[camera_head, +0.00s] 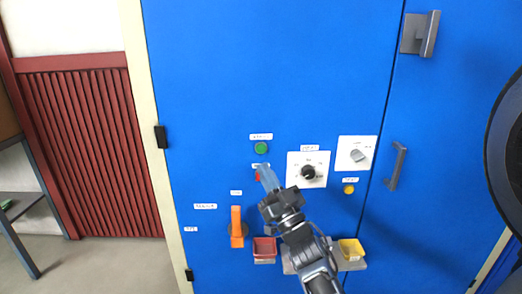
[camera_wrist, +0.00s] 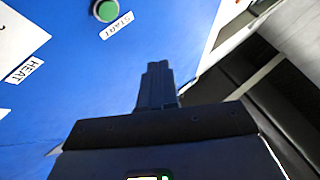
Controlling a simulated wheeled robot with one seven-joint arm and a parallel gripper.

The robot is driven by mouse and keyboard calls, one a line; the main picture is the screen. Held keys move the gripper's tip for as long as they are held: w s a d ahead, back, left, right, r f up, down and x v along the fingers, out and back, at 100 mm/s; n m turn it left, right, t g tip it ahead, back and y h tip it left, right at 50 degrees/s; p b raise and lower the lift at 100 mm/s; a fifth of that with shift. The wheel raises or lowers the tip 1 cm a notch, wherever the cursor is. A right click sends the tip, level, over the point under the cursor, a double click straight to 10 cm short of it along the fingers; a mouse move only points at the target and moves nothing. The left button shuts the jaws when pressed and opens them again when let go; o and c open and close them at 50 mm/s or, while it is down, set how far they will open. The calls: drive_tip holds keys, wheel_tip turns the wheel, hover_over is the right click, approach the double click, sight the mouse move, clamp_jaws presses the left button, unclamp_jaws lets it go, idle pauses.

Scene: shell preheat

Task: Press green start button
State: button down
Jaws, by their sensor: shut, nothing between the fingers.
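The green start button (camera_head: 261,148) is on the blue cabinet front, under a small white label. It also shows in the wrist view (camera_wrist: 106,10), at the top left, with a START label (camera_wrist: 117,26) beside it. My gripper (camera_head: 264,170) is shut and empty. In the head view its tips are a little below the green button and overlap a red button (camera_head: 257,176), partly hiding it. In the wrist view the closed fingers (camera_wrist: 157,70) point up and sit to the right of and below the green button, apart from it in the picture.
Right of the gripper are a black knob (camera_head: 308,172) on a white plate, a grey switch (camera_head: 358,155) and a yellow button (camera_head: 349,189). An orange handle (camera_head: 237,226), a red bin (camera_head: 264,247) and a yellow bin (camera_head: 351,249) are lower. The cabinet front above the green button is clear.

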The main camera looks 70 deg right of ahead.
drive_tip(key=w+d+b, duration=0.1)
drive_tip(key=w+d, duration=0.2)
drive_tip(key=d, duration=0.5)
drive_tip(key=shift+w+b, duration=0.15)
drive_tip(key=shift+b, duration=0.15)
drive_tip(key=shift+d, duration=0.1)
idle(1.8)
drive_tip(key=shift+w+d, duration=0.15)
drive_tip(key=shift+d, duration=0.15)
drive_tip(key=shift+w+d, duration=0.15)
drive_tip(key=shift+d, duration=0.2)
idle(0.8)
drive_tip(key=shift+s+a+p, duration=0.3)
drive_tip(key=shift+a+p, duration=0.05)
drive_tip(key=shift+a, duration=0.4)
drive_tip(key=shift+s+a+p, duration=0.2)
drive_tip(key=shift+s+a, duration=0.1)
drive_tip(key=shift+a, duration=0.5)
drive_tip(key=shift+s+a+p, duration=0.2)
drive_tip(key=shift+s+a, duration=0.15)
drive_tip(key=shift+a, duration=0.4)
drive_tip(key=shift+s+a+p, duration=0.2)
drive_tip(key=shift+s+a, duration=0.1)
drive_tip(key=shift+a, duration=0.5)
